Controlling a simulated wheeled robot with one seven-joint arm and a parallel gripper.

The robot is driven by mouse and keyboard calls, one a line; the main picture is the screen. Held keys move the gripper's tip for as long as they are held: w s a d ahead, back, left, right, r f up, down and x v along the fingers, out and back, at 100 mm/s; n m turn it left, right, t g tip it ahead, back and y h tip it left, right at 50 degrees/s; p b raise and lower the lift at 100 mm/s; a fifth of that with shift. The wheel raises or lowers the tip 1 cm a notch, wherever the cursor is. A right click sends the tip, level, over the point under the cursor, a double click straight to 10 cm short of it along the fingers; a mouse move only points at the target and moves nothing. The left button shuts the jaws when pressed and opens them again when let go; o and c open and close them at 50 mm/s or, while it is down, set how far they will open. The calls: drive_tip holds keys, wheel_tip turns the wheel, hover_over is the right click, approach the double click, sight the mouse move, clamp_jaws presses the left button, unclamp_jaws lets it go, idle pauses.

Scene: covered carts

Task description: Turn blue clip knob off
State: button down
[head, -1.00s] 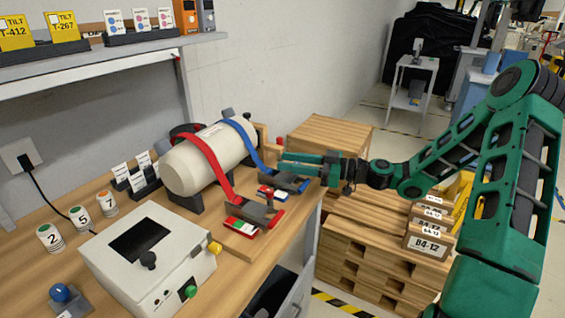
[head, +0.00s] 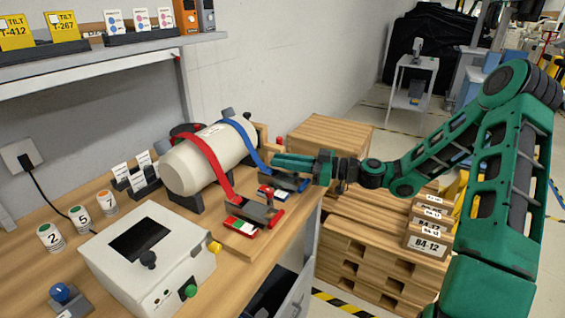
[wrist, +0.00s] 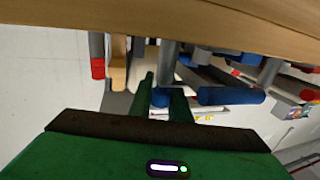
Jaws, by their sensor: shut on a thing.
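The white cylinder (head: 190,165) lies in dark cradles on the bench, with a blue strap (head: 243,138) and a red strap (head: 208,158) over it. The blue strap runs down to a grey clip (head: 288,182) with a blue handle bar, also in the wrist view (wrist: 232,96). My gripper (head: 277,161) is above this clip, reaching in from the right. In the wrist view my gripper (wrist: 161,88) is shut on the blue clip knob (wrist: 160,98), a blue-tipped grey post between the fingers. The fingers hide the knob in the head view.
The red strap's clip (head: 260,212) sits close by at the front. A white box with a screen (head: 150,262) and a separate blue knob on a stand (head: 62,293) are further left. Wooden pallets (head: 370,258) stand right of the bench.

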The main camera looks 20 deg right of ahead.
drive_tip(key=shift+w+d, duration=0.1)
drive_tip(key=m+t+h, duration=0.1)
drive_tip(key=t+h, duration=0.1)
drive_tip(key=m+t+h, duration=0.1)
drive_tip(key=m+t, duration=0.1)
drive_tip(key=w+d+m+t+h, duration=0.1)
drive_tip(key=m+h, duration=0.1)
drive_tip(key=shift+t+h, duration=0.3)
drive_tip(key=shift+t, duration=0.1)
drive_tip(key=m+h, duration=0.1)
drive_tip(key=t+h, duration=0.1)
drive_tip(key=d+m+h, duration=0.1)
drive_tip(key=shift+w+m+t, duration=0.3)
drive_tip(key=shift+t, duration=0.1)
drive_tip(key=shift+w+d+r+m+h, duration=0.15)
drive_tip(key=shift+m+h, duration=0.35)
drive_tip(key=shift+h, duration=0.3)
drive_tip(key=shift+w+d+t+h, duration=0.1)
drive_tip(key=shift+d+t+h, duration=0.1)
drive_tip(key=shift+t+h, duration=0.15)
drive_tip(key=c, duration=1.7)
unclamp_jaws()
drive_tip(key=shift+o, duration=0.2)
